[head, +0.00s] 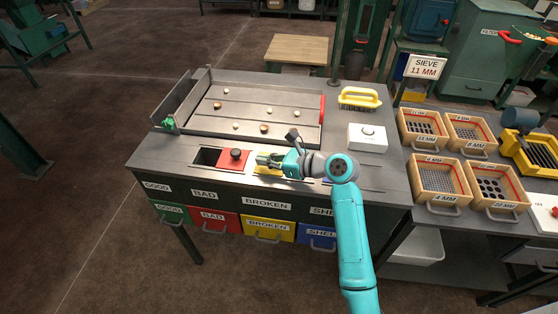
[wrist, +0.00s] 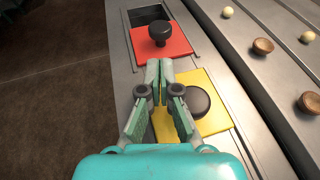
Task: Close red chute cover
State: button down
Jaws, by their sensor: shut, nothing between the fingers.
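The red chute cover (head: 231,163) is a flat red plate with a black knob on the sorting table. It lies just right of a dark open chute hole (head: 207,156); the wrist view shows the cover (wrist: 178,43) with the hole (wrist: 150,14) beyond it. My gripper (head: 260,158) is shut and empty, over the yellow cover (head: 266,170). In the wrist view my fingertips (wrist: 160,63) are at the near edge of the red cover, short of its knob (wrist: 160,33). I cannot tell whether they touch it. The yellow cover's knob (wrist: 197,101) is beside my fingers.
A walled sorting tray (head: 250,112) with several small balls and brown pieces lies behind the covers. A red, a yellow and other coloured drawers (head: 212,219) hang below the table front. A yellow brush (head: 360,98) and a white box (head: 367,138) stand right.

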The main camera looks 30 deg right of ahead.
aim_at(221, 160)
jog(key=shift+r+x, duration=0.25)
jog(key=shift+x, duration=1)
jog(key=shift+r+x, duration=0.25)
jog(key=shift+x, duration=1)
jog(key=shift+w+a, duration=0.15)
jog(key=shift+a, duration=0.05)
jog(key=w+a, duration=0.1)
jog(key=a, duration=0.1)
jog(key=w+a, duration=0.4)
jog(key=a, duration=0.1)
jog(key=shift+w+a, duration=0.1)
jog(key=shift+w, duration=0.05)
